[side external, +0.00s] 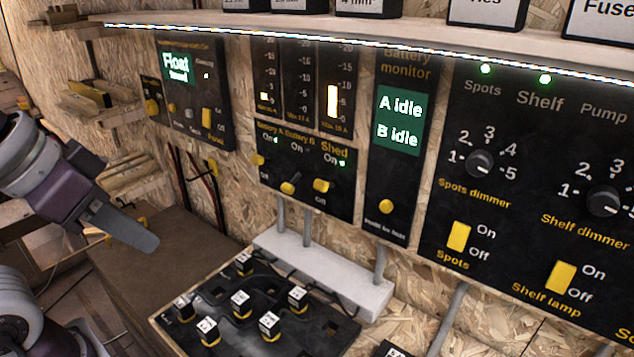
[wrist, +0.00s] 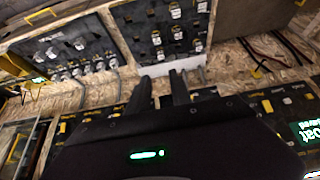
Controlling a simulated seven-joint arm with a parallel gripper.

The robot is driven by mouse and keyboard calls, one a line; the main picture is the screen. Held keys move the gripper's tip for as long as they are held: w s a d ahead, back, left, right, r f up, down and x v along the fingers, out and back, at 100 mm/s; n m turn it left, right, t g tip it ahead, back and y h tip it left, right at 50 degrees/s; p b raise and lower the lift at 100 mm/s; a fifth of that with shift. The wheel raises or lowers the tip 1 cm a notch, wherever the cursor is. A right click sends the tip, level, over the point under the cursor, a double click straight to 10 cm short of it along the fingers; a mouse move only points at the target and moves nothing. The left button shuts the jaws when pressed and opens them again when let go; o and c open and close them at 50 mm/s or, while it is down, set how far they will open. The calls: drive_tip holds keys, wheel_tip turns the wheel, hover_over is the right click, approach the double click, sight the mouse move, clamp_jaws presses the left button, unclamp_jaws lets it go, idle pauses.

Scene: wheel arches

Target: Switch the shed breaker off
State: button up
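The shed breaker (side external: 323,185) is a yellow lever at the right end of the black breaker panel (side external: 305,195) in the side external view. Its label "Shed" and the word "On" are above it, "Off" below, and a small green light is lit beside "On". Whether the lever tilts up or down is hard to tell. My gripper (side external: 148,243) is well to the left of the panel, apart from it. In the wrist view my gripper's two dark fingers (wrist: 160,90) stand apart with nothing between them. I cannot make out the shed breaker in the wrist view.
Two other yellow levers (side external: 288,188) share the breaker panel. A battery monitor (side external: 397,150) reading "A idle" and "B idle" is just to its right. Grey conduits and a white trunking (side external: 325,275) run below. A black board (side external: 250,325) with several small blocks lies beneath.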

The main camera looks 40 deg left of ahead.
drive_tip(key=shift+t, duration=0.7)
drive_tip(key=w+r, duration=0.1)
drive_tip(key=w, duration=0.6)
drive_tip(key=w+r, duration=0.1)
drive_tip(key=w, duration=0.2)
drive_tip(key=shift+w+r, duration=0.35)
clamp_jaws()
drive_tip(key=w+d+t, duration=0.1)
drive_tip(key=w+t, duration=0.2)
drive_tip(key=w, duration=1.5)
drive_tip(key=shift+w, duration=0.3)
hover_over(317, 186)
drive_tip(key=w, duration=0.1)
wheel_tip(317, 186, down, 6)
drive_tip(key=f, duration=0.1)
drive_tip(key=s+f, duration=0.1)
drive_tip(key=f, duration=0.1)
drive_tip(key=shift+f, duration=0.1)
drive_tip(key=shift+s+f, duration=0.2)
drive_tip(key=shift+f, duration=0.1)
drive_tip(key=shift+s+f, duration=0.1)
